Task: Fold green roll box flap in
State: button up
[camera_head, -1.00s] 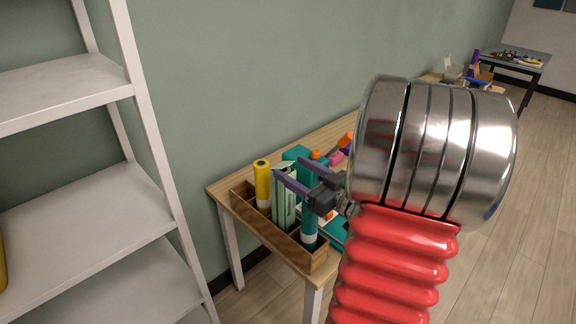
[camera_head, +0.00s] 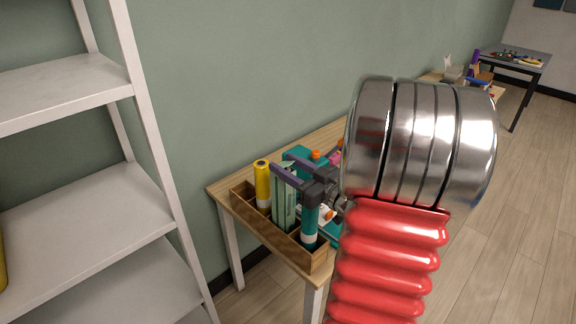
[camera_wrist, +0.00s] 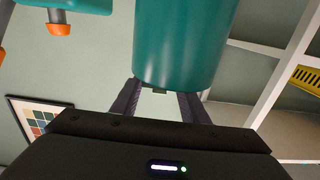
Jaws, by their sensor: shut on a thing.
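The tall pale green roll box (camera_head: 284,204) stands upright in the wooden divided tray (camera_head: 316,262), between a yellow roll and a teal roll. My gripper (camera_head: 280,163) reaches in from the right, its two purple fingers at the box's top. It is shut on the green roll box, by its upper end. The flap itself is hidden or too small to make out. In the wrist view, a teal cylinder (camera_wrist: 184,40) hides the fingertips (camera_wrist: 160,88), and only a small green bit shows between the fingers.
The yellow roll (camera_head: 262,184) and teal roll (camera_head: 310,228) stand close on either side. Other teal and orange things lie behind on the wooden table (camera_head: 225,183). A white shelf (camera_head: 85,215) stands at the left. Wall runs behind the table.

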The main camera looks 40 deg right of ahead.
jog(key=c, duration=0.4)
jog(key=shift+c, duration=0.2)
jog(key=shift+s+f+t, duration=0.15)
jog(key=shift+f+t, duration=0.15)
jog(key=shift+t, duration=0.4)
jog(key=o, duration=1.1)
jog(key=shift+c, duration=0.2)
jog(key=shift+s, duration=0.1)
jog(key=s+f, duration=0.1)
jog(key=s, duration=1.2)
jog(key=shift+s+d+f, duration=0.2)
jog(key=shift+s+f, duration=0.05)
jog(key=shift+f, duration=0.15)
